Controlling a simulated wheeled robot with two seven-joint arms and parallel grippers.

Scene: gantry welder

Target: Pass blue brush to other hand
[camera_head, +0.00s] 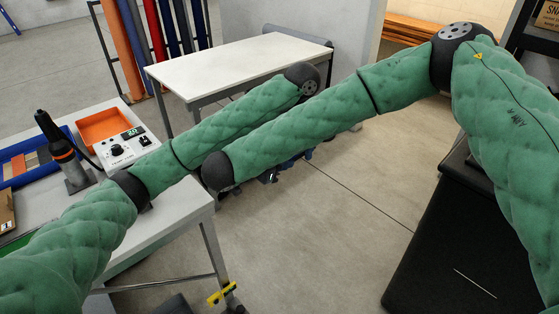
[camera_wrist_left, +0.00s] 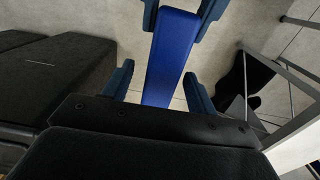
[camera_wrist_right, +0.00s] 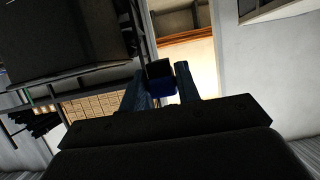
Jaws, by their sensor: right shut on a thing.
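The blue brush (camera_wrist_left: 172,62) shows in the left wrist view as a long flat blue bar. My left gripper (camera_wrist_left: 158,74) has its two fingers spread on either side of the near end of the brush, with gaps visible on both sides. My right gripper (camera_wrist_right: 161,76) is shut on the brush, whose dark end shows between its fingers in the right wrist view. Its fingers also show at the top of the left wrist view, beside the far end of the brush. In the head view the brush and both grippers are mostly hidden behind my green forearms.
A white table (camera_head: 232,62) stands at the back. A workbench (camera_head: 184,208) at the left holds an orange tray (camera_head: 103,126), a white control box (camera_head: 122,148) and a black and orange tool (camera_head: 62,150). A black cabinet (camera_head: 450,250) stands at the right. Open floor lies between.

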